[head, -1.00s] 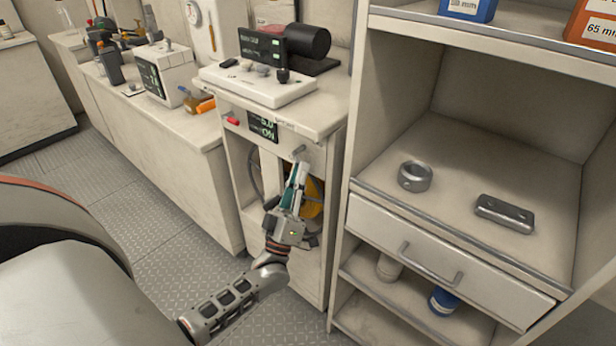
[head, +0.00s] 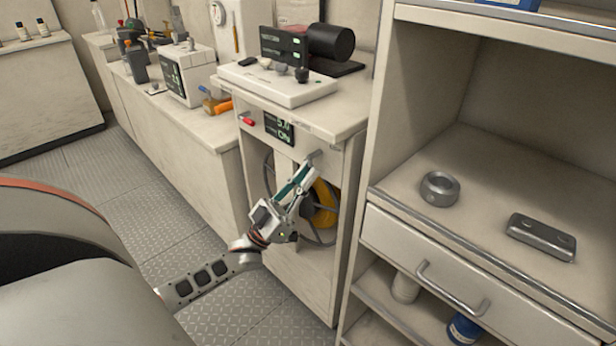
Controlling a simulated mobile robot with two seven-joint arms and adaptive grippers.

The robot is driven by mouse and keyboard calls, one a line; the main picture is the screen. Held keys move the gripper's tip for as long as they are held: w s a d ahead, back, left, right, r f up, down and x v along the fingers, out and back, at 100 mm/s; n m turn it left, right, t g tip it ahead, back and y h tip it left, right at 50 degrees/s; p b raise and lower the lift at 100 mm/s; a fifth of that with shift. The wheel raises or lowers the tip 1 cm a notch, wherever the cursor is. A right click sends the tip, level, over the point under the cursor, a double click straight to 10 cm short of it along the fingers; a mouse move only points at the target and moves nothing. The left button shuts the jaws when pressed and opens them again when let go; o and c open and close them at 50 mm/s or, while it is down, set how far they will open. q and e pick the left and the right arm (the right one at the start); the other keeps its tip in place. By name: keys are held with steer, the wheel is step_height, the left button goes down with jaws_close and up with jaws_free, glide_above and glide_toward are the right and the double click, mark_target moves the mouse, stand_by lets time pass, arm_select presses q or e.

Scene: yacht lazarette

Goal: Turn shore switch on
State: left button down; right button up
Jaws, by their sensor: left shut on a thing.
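A narrow white cabinet (head: 345,160) stands in the middle of the head view. None has a label I can read as shore. My right gripper is not in view.
Behind the gripper is an open bay with a spoked wheel and a yellow part (head: 323,203). A shelf unit (head: 388,150) with a drawer (head: 440,268) stands close on the right. A metal ring (head: 440,189) and a grey block (head: 541,237) lie on its shelf. The floor at left is clear.

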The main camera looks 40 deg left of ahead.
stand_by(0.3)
arm_select(q)
steer(key=c, duration=2.1)
jaws_free()
steer(key=v, duration=1.2)
steer(key=shift+a, duration=0.1)
